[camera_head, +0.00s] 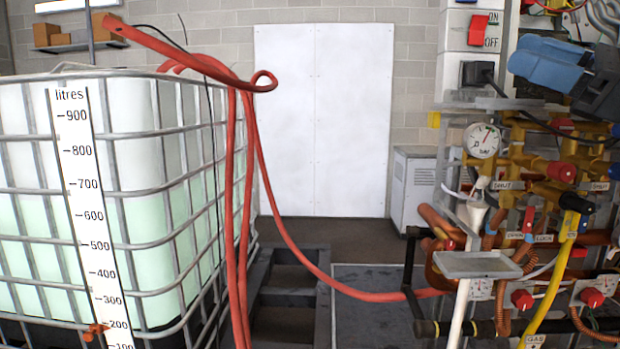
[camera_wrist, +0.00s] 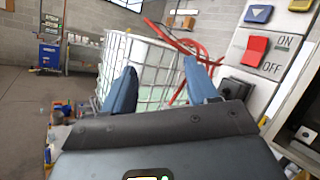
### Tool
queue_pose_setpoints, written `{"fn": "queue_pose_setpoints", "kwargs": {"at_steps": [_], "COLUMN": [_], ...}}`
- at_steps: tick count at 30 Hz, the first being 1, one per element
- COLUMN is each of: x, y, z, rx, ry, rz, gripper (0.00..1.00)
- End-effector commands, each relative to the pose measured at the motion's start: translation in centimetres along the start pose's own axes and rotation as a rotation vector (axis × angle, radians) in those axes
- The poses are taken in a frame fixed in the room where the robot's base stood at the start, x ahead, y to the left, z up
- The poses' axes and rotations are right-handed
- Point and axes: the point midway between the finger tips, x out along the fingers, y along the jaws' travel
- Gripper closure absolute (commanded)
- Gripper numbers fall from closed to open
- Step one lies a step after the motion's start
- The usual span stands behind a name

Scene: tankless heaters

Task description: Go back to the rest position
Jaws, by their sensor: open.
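My gripper (camera_wrist: 162,85) is open and empty in the wrist view, its two blue fingers spread apart with the caged tank showing behind them. In the head view my blue and black gripper parts (camera_head: 553,64) show at the upper right, in front of the pipework. The red on/off switch (camera_head: 478,30) is on the wall panel to the left of my gripper there. It also shows in the wrist view (camera_wrist: 251,54), to the right of the fingers and apart from them.
A caged water tank (camera_head: 150,160) with a litre scale fills the left. A red hose (camera_head: 247,160) hangs over it and runs along the floor. Valves and a pressure gauge (camera_head: 482,140) crowd the right. A small grey tray (camera_head: 477,265) juts out below. Open floor (camera_wrist: 50,100) shows at left in the wrist view.

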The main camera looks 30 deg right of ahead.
Motion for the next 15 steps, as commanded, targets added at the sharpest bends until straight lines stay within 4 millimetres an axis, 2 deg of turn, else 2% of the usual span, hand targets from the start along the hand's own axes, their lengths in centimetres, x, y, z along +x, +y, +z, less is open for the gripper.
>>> {"fn": "queue_pose_setpoints", "kwargs": {"at_steps": [1, 6, 15], "x": [0.4, 1.1, 0.7], "y": [1.3, 5.5, 12.4], "z": [-0.7, -2.2, -5.1], "rx": [0.099, 0.429, 1.035], "ry": [-0.061, -0.250, -0.521], "rz": [0.013, 0.050, 0.083], "gripper": [0.41, 0.41, 0.41]}}
